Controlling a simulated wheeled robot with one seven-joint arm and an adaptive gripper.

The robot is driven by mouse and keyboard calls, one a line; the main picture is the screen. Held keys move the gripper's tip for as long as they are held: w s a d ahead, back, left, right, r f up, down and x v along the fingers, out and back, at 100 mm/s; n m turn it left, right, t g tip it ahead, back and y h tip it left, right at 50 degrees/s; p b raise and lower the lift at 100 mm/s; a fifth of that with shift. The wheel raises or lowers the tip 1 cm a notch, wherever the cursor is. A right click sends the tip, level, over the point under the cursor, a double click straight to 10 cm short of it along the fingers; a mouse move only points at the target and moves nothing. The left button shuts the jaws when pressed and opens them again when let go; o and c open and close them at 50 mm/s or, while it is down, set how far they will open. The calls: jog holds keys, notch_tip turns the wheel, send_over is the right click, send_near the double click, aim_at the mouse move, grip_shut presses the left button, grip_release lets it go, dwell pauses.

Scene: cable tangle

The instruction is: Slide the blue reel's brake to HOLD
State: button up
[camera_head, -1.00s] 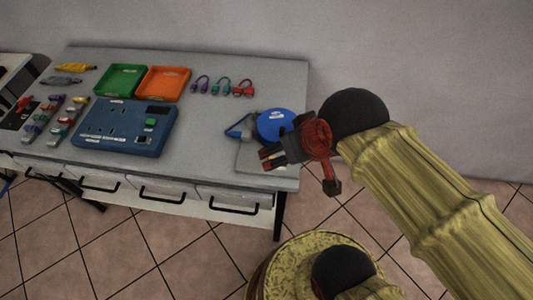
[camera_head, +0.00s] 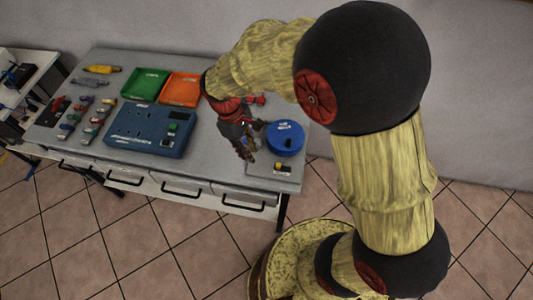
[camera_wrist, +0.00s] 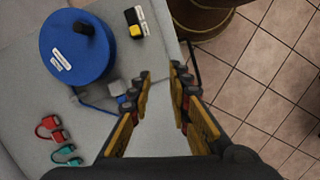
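The blue reel (camera_head: 285,138) is a round disc with a dark knob and a white label, on a grey plate at the table's right end. It also shows in the wrist view (camera_wrist: 72,62). Beside it sits a small black block with a yellow part (camera_head: 283,167), which looks like the brake; it also shows in the wrist view (camera_wrist: 136,24). Its markings are too small to read. My gripper (camera_head: 248,153) is just left of the reel, pointing down. In the wrist view my gripper (camera_wrist: 160,72) is open and empty, its fingers apart, with reel and block beyond its left finger.
A blue cable (camera_wrist: 96,101) runs from the reel below my left finger. Red (camera_wrist: 48,127) and teal (camera_wrist: 66,155) leads lie nearby. A blue socket box (camera_head: 148,128), green tray (camera_head: 145,84) and orange tray (camera_head: 180,89) stand further left. The table edge lies right of the block.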

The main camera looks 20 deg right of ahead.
aim_at(269, 165)
jog(key=w+n, duration=0.2)
jog(key=w, duration=0.1)
jog(key=shift+w+a, duration=0.1)
jog(key=shift+w, duration=0.25)
jog(key=shift+c, duration=1.2)
jog(key=shift+s+r+n, duration=0.1)
jog(key=shift+s+n, duration=0.05)
jog(key=shift+n, duration=0.45)
grip_shut()
jog(key=b+x, duration=0.1)
jog(key=x, duration=0.2)
jog(key=b+x, duration=0.1)
jog(key=x, duration=0.3)
jog(key=b+x, duration=0.2)
jog(key=x, duration=0.1)
jog(key=shift+d, duration=0.35)
jog(key=d, duration=0.1)
jog(key=s+d, duration=0.1)
jog(key=shift+s+d+b, duration=0.3)
jog(key=shift+d+b, duration=0.1)
jog(key=shift+s+d+r, duration=0.1)
jog(key=shift+s+d, duration=0.05)
jog(key=shift+d, duration=0.2)
